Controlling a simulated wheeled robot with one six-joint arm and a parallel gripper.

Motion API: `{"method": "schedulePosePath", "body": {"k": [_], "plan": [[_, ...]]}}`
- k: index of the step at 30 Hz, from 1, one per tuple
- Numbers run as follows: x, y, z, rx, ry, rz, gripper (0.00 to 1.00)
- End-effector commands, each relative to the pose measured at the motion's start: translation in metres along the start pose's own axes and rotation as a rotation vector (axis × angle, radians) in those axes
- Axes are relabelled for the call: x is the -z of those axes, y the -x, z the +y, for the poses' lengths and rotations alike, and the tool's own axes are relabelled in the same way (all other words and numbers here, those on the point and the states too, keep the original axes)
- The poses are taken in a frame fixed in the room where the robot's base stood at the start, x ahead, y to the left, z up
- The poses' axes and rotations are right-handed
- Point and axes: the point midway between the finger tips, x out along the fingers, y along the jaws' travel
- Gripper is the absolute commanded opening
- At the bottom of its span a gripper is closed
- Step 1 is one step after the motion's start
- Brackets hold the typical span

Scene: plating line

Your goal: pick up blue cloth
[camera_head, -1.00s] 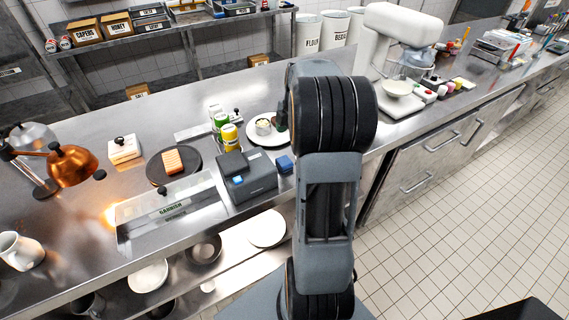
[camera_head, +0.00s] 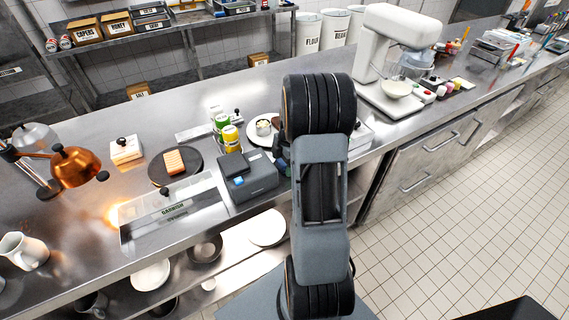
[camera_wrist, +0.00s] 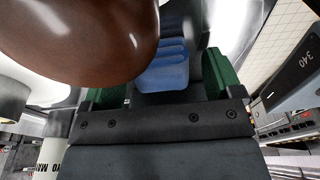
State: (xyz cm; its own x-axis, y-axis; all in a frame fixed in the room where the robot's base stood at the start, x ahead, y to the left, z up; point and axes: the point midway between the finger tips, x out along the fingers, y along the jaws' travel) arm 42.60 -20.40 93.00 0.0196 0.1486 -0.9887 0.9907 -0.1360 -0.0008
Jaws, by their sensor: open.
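The blue cloth (camera_wrist: 163,72) is a folded blue bundle in the upper middle of the wrist view. It lies between the green-padded fingers of my gripper (camera_wrist: 162,88), which is open. I cannot tell whether either finger touches it. A large rounded brown thing hides the upper left of that view, including part of the left finger's surroundings.
The dark box (camera_head: 247,180) stands just left of my arm. Behind it are yellow-and-green bottles (camera_head: 228,135) and a white plate (camera_head: 256,138). A dark device (camera_wrist: 290,72) reading 340 is close on the right in the wrist view. A stand mixer (camera_head: 385,50) stands farther right.

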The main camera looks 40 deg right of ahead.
Motion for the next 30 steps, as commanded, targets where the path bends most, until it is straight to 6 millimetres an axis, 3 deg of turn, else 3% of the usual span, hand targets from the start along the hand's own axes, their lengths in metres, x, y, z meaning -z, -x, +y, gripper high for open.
{"method": "schedulePosePath", "body": {"k": [7,24,30], "plan": [[0.0001,-0.0018,0.0001,-0.001,0.001,0.000,0.85],[0.0001,-0.0014,0.0001,-0.001,0.001,0.000,0.32],[0.0001,-0.0011,0.0002,-0.001,0.001,0.000,0.32]]}}
